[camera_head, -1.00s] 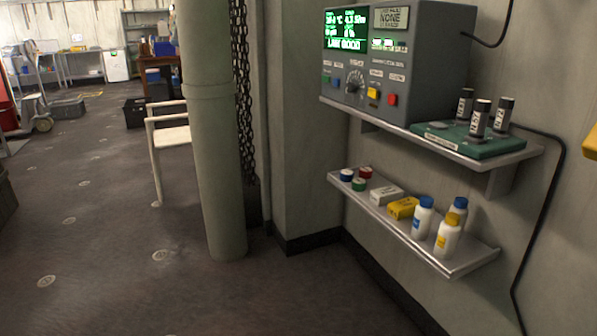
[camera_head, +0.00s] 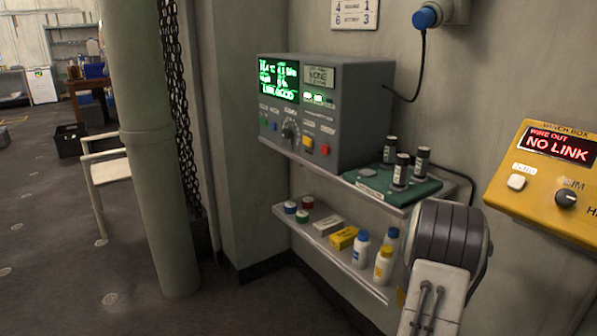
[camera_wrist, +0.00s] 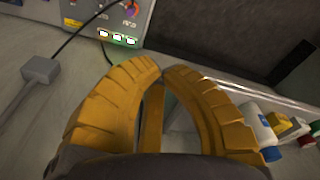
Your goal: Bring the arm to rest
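My gripper (camera_wrist: 162,72) shows in the wrist view as two ribbed yellow fingers. They curve inward and their tips meet or nearly meet, with nothing seen held between them. In the head view my arm (camera_head: 446,238) stands at the lower right as a dark joint with a pale link, in front of the shelf end. The gripper itself cannot be made out there.
A grey instrument box (camera_head: 340,110) and a green holder (camera_head: 375,186) with dark-capped vials sit on the upper shelf. Bottles (camera_head: 361,250) and small boxes stand on the lower shelf (camera_head: 318,240). A yellow winch box (camera_head: 540,185) is right.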

